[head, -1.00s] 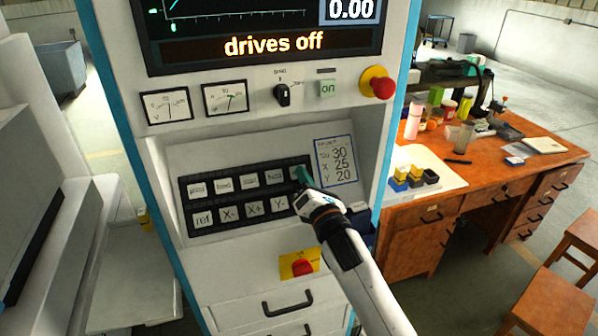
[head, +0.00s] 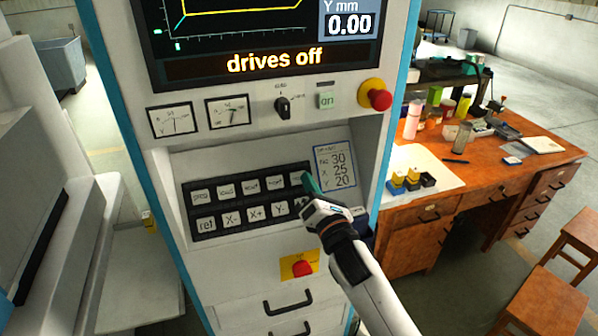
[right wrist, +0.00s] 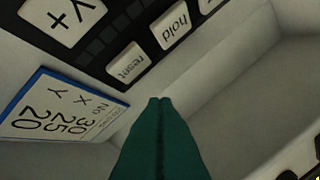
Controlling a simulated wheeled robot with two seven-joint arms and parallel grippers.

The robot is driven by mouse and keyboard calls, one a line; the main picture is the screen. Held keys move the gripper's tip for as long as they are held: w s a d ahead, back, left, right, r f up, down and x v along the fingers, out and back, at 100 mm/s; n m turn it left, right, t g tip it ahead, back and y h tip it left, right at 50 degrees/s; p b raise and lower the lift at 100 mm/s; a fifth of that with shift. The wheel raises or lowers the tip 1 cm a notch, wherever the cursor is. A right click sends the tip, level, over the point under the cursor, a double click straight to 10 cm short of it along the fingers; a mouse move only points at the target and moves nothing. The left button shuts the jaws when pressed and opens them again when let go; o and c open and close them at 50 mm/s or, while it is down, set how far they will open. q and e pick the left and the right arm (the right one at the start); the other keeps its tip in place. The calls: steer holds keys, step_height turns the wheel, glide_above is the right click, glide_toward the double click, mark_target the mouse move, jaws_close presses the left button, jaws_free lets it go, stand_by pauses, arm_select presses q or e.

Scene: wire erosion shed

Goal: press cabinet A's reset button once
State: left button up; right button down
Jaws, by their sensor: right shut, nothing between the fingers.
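Cabinet A is presumably the white cabinet (head: 168,88) with blue edges; I read no letter on it. Its black key panel (head: 196,236) has two rows of white keys. The reset button (right wrist: 126,64), a white key marked "reset", is at the end of its row beside the "hold" key (right wrist: 171,30). In the head view the reset button (head: 297,179) is partly covered by my right gripper (head: 308,180). The right gripper's teal fingers (right wrist: 160,101) are shut and empty, their tips beside the reset button, apart from its face in the picture. My left gripper is out of view.
The screen (head: 262,62) reads "drives off". A red mushroom button (head: 376,99), a rotary switch (head: 282,106) and a green "on" key (head: 326,100) sit above the keys. A red knob on yellow (head: 301,268) is below. A wooden desk (head: 420,240) stands at right.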

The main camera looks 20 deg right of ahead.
steer(key=shift+s+r+p, duration=0.45)
steer(key=shift+s+r, duration=0.1)
steer(key=shift+s, duration=0.25)
